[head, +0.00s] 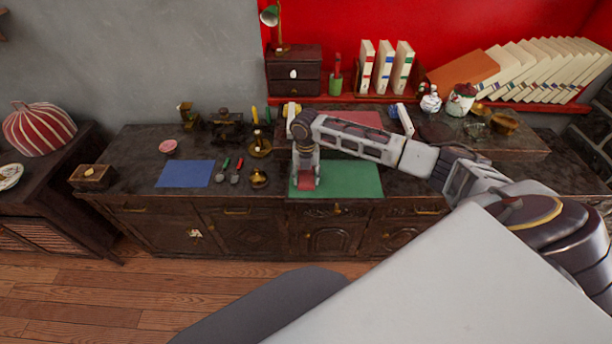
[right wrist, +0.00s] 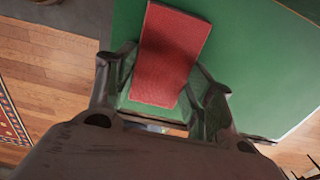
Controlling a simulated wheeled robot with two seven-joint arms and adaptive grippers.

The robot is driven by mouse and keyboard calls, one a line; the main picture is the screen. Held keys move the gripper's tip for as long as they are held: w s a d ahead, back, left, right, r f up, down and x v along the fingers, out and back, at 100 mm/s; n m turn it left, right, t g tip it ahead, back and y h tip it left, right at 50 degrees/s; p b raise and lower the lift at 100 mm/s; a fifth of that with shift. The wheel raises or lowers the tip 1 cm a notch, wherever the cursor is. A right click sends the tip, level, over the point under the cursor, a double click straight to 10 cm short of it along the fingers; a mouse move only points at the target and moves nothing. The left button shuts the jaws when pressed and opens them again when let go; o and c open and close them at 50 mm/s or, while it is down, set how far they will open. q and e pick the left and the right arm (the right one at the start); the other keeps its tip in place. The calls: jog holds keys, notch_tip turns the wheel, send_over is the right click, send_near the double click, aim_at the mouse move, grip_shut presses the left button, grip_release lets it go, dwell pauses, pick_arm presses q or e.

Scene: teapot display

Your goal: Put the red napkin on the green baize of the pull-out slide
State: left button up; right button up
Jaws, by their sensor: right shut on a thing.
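The red napkin (head: 306,182) is a small folded red piece at the left front part of the green baize (head: 352,179). My right gripper (head: 305,174) reaches down over it and is shut on it. In the right wrist view the napkin (right wrist: 172,50) shows as a long red strip between the two fingers (right wrist: 165,78), with the green baize (right wrist: 258,65) behind it. I cannot tell whether the napkin touches the baize. The gripper and wrist hide part of the napkin in the head view. My left gripper is out of view.
The dark wooden sideboard (head: 135,182) holds a blue cloth (head: 185,174), small tools (head: 236,172) and a brass pot (head: 259,179) left of the baize. Books (head: 385,68) and a small drawer chest (head: 294,73) stand behind. My right arm crosses above the right side.

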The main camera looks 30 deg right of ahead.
aim_at(306, 178)
jog(key=o, duration=1)
notch_tip(306, 178, up, 12)
dwell(0.4)
jog(key=shift+r, duration=0.1)
